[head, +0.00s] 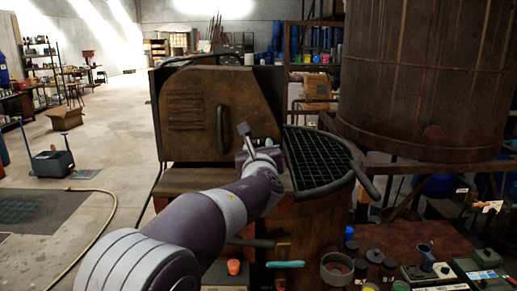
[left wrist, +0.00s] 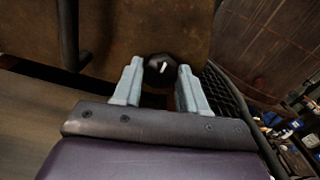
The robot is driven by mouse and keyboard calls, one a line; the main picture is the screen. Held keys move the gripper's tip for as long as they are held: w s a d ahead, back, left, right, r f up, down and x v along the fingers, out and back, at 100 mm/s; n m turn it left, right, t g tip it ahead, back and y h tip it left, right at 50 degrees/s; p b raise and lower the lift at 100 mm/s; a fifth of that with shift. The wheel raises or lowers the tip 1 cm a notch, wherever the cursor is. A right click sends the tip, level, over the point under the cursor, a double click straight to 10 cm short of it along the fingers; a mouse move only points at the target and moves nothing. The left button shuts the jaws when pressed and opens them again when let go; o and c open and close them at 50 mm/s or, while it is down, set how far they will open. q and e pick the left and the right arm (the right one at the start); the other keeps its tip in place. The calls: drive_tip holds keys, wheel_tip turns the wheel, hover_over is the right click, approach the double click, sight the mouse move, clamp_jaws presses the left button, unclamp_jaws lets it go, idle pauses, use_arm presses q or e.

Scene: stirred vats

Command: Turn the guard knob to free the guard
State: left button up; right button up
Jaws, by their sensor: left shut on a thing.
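The guard knob (left wrist: 158,72) is a dark round knob with a white mark, on the brown rusty machine housing (head: 196,112). In the left wrist view it sits between the two pale fingers of my left gripper (left wrist: 160,80), which is shut on it. In the head view the same gripper (head: 248,134) is at the housing's right edge, and the knob is hidden or too small to tell. The guard (head: 318,160), a black mesh grid with a curved rim, is lowered flat, just right of the gripper. It also shows in the left wrist view (left wrist: 226,96). My right gripper is not in view.
A large rusty vat (head: 430,75) stands close on the right. A vertical handle (head: 221,128) sticks out of the housing left of my gripper. Jars and meters crowd a low bench (head: 405,236) at the lower right. The floor (head: 110,150) at the left is mostly clear.

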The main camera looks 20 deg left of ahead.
use_arm(q)
drive_tip(key=shift+f+n+b, duration=0.1)
drive_tip(key=shift+n+b, duration=0.2)
drive_tip(key=shift+b, duration=0.15)
drive_tip(key=n+b, duration=0.5)
drive_tip(key=b, duration=0.1)
drive_tip(key=shift+f+b, duration=0.1)
drive_tip(key=shift+b, duration=0.25)
drive_tip(key=shift+n+b, duration=0.75)
drive_tip(key=shift+n, duration=0.35)
drive_tip(key=n+b, duration=0.4)
drive_tip(key=n, duration=0.1)
drive_tip(key=shift+s+a, duration=0.1)
drive_tip(key=n+b, duration=0.2)
drive_tip(key=n, duration=0.3)
drive_tip(key=shift+b, duration=0.35)
drive_tip(key=o, duration=1.1)
